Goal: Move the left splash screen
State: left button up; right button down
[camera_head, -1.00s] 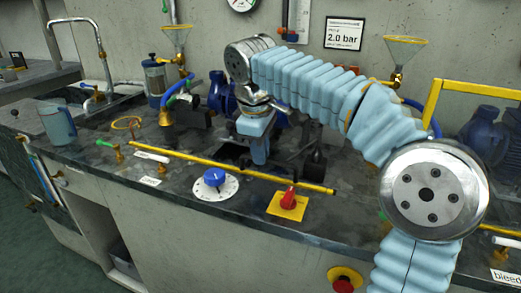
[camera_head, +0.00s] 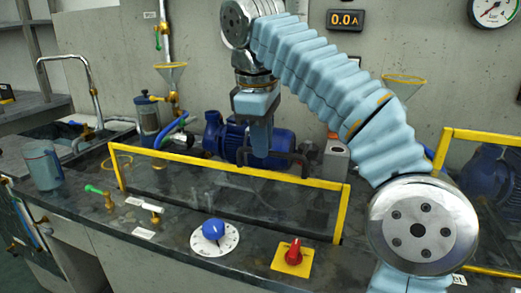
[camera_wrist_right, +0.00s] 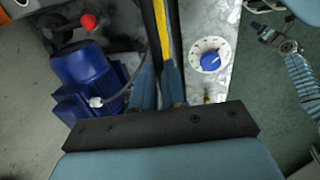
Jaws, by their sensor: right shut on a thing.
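The left splash screen (camera_head: 185,161) is a clear panel in a yellow frame. It stands upright along the worktop in the head view, its top bar across the middle and a yellow post at each end. My right gripper (camera_head: 261,152) reaches down from above to the top bar near its middle and is shut on the screen. In the right wrist view, the yellow bar (camera_wrist_right: 162,35) runs up from between my right gripper's light blue fingers (camera_wrist_right: 159,88). The exact grip point is partly hidden.
A blue motor pump (camera_head: 230,138) stands just behind the screen. A blue dial (camera_head: 213,232) and a red switch on a yellow plate (camera_head: 292,256) are in front. Small taps (camera_head: 105,196) and a blue jug (camera_head: 42,167) are at left. Another yellow-framed screen (camera_head: 486,136) stands at right.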

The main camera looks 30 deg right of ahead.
jog(key=c, duration=1.2)
grip_release()
jog(key=shift+o, duration=0.2)
jog(key=shift+f, duration=0.1)
